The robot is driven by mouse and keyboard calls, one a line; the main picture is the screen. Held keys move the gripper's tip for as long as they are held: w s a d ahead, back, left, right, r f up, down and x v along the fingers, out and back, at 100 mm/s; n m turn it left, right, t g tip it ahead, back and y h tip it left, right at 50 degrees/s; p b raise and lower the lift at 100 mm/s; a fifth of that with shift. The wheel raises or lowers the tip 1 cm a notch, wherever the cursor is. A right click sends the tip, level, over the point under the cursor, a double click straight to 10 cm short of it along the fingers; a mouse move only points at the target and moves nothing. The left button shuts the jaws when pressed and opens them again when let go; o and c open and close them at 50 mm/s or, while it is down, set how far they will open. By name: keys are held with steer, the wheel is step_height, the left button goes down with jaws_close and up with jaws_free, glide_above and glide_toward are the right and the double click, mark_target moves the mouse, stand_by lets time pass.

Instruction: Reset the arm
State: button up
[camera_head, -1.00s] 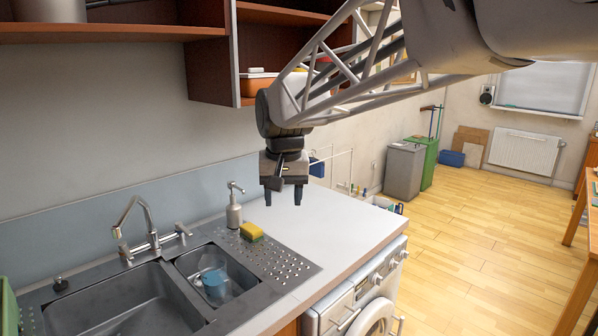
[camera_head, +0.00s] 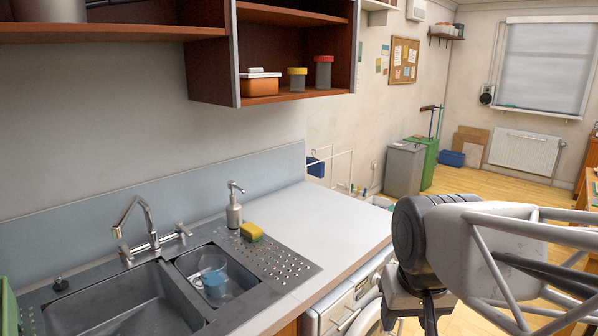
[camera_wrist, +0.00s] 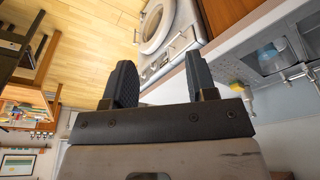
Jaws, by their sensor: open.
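My gripper (camera_wrist: 160,82) shows in the wrist view with its two dark fingers well apart and nothing between them. In the head view my arm is at the lower right, in front of the washing machine (camera_head: 348,308) and beyond the right end of the counter (camera_head: 318,215). The gripper's fingertips are cut off or hidden at the bottom edge there. The washing machine's round door also shows in the wrist view (camera_wrist: 157,25), beyond the fingers.
The sink (camera_head: 115,305) holds a clear cup (camera_head: 213,275) in its small basin. A soap dispenser (camera_head: 234,208) and a yellow-green sponge (camera_head: 251,232) stand beside it. An open cupboard (camera_head: 215,72) hangs above. The counter's right part is bare. Bins (camera_head: 404,168) stand on the floor behind.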

steer(key=s+f, duration=0.1)
steer(key=s+d+f, duration=0.1)
steer(key=s, duration=0.1)
steer(key=s+d+f, duration=0.1)
steer(key=shift+s, duration=0.3)
